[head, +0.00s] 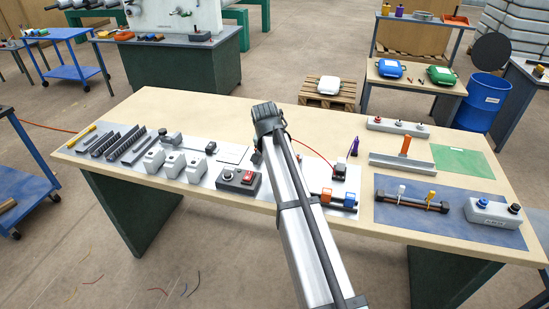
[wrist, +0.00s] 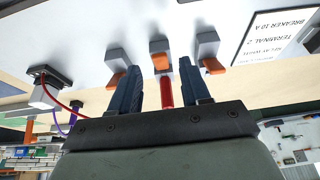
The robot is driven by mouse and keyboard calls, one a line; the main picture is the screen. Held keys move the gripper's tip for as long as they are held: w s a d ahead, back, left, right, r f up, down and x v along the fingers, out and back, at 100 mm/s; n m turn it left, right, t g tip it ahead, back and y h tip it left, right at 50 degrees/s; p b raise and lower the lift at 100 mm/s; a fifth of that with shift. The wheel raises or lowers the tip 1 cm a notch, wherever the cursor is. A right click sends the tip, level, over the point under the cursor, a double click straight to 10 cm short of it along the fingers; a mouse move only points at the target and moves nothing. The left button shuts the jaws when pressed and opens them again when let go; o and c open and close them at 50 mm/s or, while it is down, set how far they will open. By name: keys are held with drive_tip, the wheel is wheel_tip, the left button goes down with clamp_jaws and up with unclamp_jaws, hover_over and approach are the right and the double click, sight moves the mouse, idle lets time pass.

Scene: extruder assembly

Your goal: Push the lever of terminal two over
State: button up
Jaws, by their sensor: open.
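The wrist view shows three pale grey terminals in a row, with orange levers: one at the left (wrist: 117,62), the middle terminal (wrist: 158,48) and one at the right (wrist: 207,46). My gripper (wrist: 160,75) is open, with its two dark blue fingers on either side of the middle orange lever (wrist: 161,62). A red piece (wrist: 167,92) shows between the fingers, below that lever; I cannot tell whether anything touches. A printed card (wrist: 275,35) reads "TERMINAL 2" among its lines. In the head view my arm hides the terminals, and my gripper (head: 257,157) is mostly hidden.
A white block on a black base (head: 340,171) with a red wire and a purple piece (head: 354,147) stands right of my arm. Several pale blocks (head: 172,163) stand farther left. A blue mat (head: 390,217) lies at right.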

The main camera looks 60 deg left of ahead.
drive_tip(key=shift+x, duration=1.5)
drive_tip(key=shift+c, duration=0.2)
clamp_jaws()
